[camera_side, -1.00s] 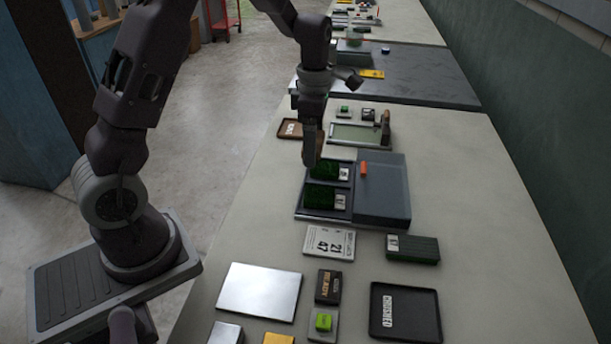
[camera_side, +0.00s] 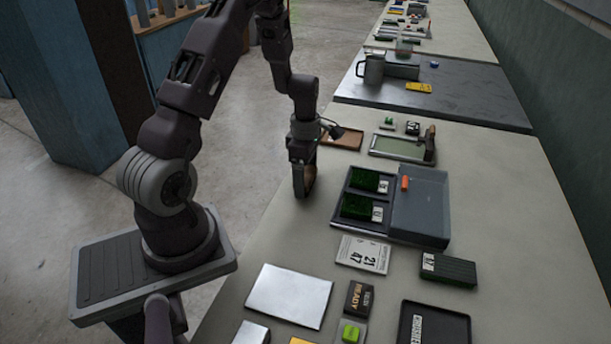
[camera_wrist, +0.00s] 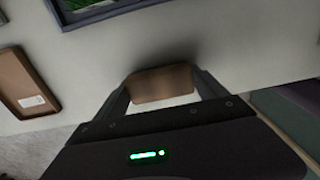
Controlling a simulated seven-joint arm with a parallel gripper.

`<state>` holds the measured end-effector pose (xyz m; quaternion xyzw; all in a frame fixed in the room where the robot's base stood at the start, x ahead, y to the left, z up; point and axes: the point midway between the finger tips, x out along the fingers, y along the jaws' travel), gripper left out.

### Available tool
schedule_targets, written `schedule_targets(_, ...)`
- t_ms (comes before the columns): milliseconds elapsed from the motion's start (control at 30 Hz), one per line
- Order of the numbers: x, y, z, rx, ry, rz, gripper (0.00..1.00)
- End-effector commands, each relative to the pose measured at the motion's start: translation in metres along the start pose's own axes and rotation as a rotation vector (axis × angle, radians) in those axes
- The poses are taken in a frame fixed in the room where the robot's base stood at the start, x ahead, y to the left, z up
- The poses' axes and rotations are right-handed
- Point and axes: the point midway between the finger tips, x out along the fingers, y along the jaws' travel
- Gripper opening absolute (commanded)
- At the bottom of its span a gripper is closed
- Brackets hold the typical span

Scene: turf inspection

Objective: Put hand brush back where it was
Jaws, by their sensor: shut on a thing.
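The hand brush shows as a brown wooden block (camera_wrist: 160,84) between my fingertips in the wrist view. In the side view its brown edge (camera_side: 311,178) shows beside the fingers; its bristles cannot be made out. My gripper (camera_side: 303,180) is shut on it and points down over the left part of the bench, left of the dark turf tray. A dark shadow lies beside the brush in the wrist view; whether it touches the bench I cannot tell.
A brown tray (camera_side: 342,141) lies just behind my gripper; it also shows in the wrist view (camera_wrist: 12,62). The dark turf tray (camera_side: 342,207) holds two green turf samples. A calendar-like card (camera_side: 362,254) and a silver plate (camera_side: 289,296) lie nearer. Bare bench lies left of the turf tray.

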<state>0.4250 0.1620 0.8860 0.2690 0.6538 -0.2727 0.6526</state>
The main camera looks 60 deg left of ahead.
Motion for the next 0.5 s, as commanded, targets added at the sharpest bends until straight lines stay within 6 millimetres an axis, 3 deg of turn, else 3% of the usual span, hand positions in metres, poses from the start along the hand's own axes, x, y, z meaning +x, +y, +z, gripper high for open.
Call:
schedule_targets(233,0.0025,-0.0001,0.0000,0.000,0.000,-0.001,0.44)
schedule_targets(267,0.0021,0.0000,0.0000,-0.001,0.000,0.000,0.87)
schedule_targets(300,0.0019,0.0001,0.0000,0.000,0.000,0.000,0.95)
schedule_targets(333,0.0019,0.0001,0.0000,0.000,0.000,0.000,1.00)
schedule_targets(500,0.0017,0.0002,0.0001,-0.001,0.000,0.000,1.00)
